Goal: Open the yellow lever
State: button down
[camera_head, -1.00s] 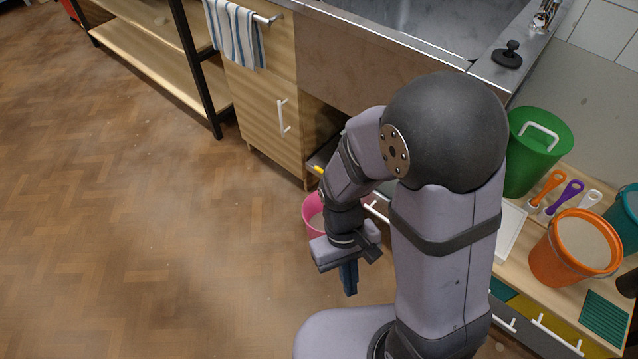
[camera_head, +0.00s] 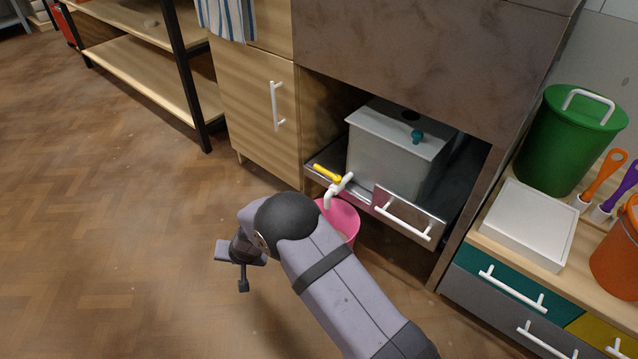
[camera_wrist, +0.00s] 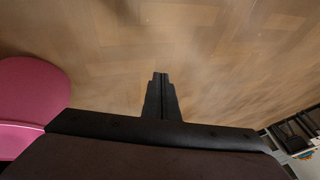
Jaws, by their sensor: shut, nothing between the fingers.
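The yellow lever (camera_head: 327,173) sits on a white tap (camera_head: 338,190) at the front of a grey box (camera_head: 390,160) under the sink. The lever points up and to the left from the tap. A pink bucket (camera_head: 343,222) stands on the floor under the spout, partly hidden by my arm. The pink bucket also shows at the left edge of the wrist view (camera_wrist: 30,95). My gripper (camera_head: 243,286) is left of the bucket, low over the floor and apart from the lever. Its fingers (camera_wrist: 161,82) are together and empty, pointing at bare floor in the wrist view.
The box stands on a pulled-out tray with a white-handled front (camera_head: 408,216). A wooden cabinet (camera_head: 255,110) is to the left, its door shut. Drawers (camera_head: 500,280) bearing a green bin (camera_head: 565,140) stand at right. The floor at left is clear.

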jog(key=w+d+r+m+t+h, duration=0.2)
jog(key=w+r+m+t, duration=0.1)
jog(key=w+r, duration=0.45)
jog(key=w+d+r+m+t+h, duration=0.2)
jog(key=w+r+t, duration=0.3)
jog(key=w, duration=0.4)
jog(key=w+d+r+m+h, duration=0.1)
jog(key=d+r+m+h, duration=0.25)
jog(key=d+r, duration=0.35)
jog(key=g+h, duration=0.2)
jog(key=h, duration=0.5)
send_near(319, 166)
notch_tip(319, 166, up, 6)
jog(key=d, duration=0.1)
jog(key=shift+s+d+f+n, duration=0.2)
jog(key=shift+s+d+n, duration=0.05)
jog(key=shift+d, duration=0.05)
jog(key=shift+w+d+f, duration=0.1)
